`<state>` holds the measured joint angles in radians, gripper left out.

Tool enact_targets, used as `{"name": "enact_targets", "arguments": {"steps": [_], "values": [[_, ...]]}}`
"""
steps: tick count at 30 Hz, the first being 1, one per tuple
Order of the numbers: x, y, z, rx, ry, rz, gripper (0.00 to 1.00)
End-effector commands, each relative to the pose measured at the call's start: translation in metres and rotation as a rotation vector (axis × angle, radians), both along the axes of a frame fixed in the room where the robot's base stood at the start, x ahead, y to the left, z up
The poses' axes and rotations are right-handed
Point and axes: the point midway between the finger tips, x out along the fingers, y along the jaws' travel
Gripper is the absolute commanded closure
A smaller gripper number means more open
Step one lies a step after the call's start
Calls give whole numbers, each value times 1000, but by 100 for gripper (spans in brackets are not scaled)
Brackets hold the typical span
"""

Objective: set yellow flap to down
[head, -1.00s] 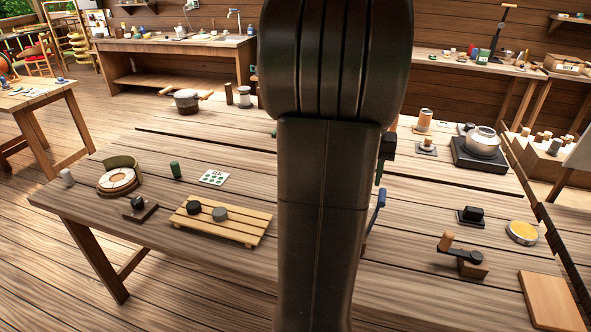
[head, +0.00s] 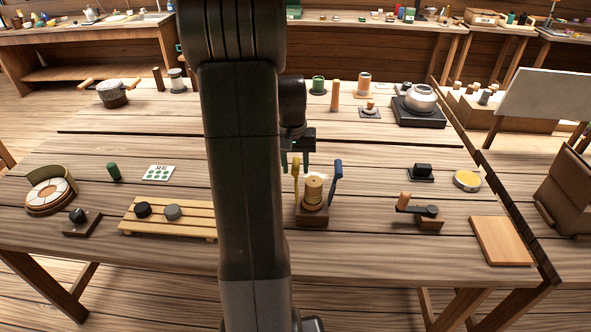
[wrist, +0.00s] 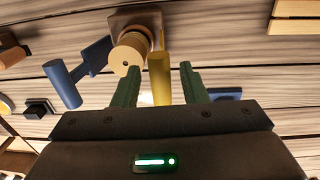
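The yellow flap (head: 295,181) stands up, close to vertical, at the left side of a wooden stand with a ringed wooden spool (head: 314,189). A blue flap (head: 336,177) stands up, leaning slightly right, on the other side. My gripper (head: 296,160) is above and behind the yellow flap, green fingers pointing down. In the wrist view my gripper (wrist: 160,72) has its fingers apart with nothing held. The yellow flap (wrist: 160,80) shows in line with the gap between them; I cannot tell whether they touch it. The blue flap (wrist: 65,86) is to the left there.
A slatted rack (head: 170,227) with two dark knobs lies left of my arm. A crank on a block (head: 428,222), a black switch (head: 421,172), a yellow-topped tin (head: 467,180) and a wooden board (head: 500,241) are at right. Bare tabletop lies behind the stand.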

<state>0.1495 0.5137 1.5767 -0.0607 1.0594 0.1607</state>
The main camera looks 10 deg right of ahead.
Motion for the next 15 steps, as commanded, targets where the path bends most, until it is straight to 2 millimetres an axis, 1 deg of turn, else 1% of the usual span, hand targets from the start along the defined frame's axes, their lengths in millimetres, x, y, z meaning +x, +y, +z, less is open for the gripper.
{"name": "enact_targets", "arguments": {"steps": [1, 3, 6, 15], "values": [[0, 0, -7, 0, 3, 0, 61], [-1, -1, -15, 0, 3, 0, 61], [0, -1, -21, 0, 0, 0, 61], [0, -1, -24, 0, -1, 0, 61]]}}
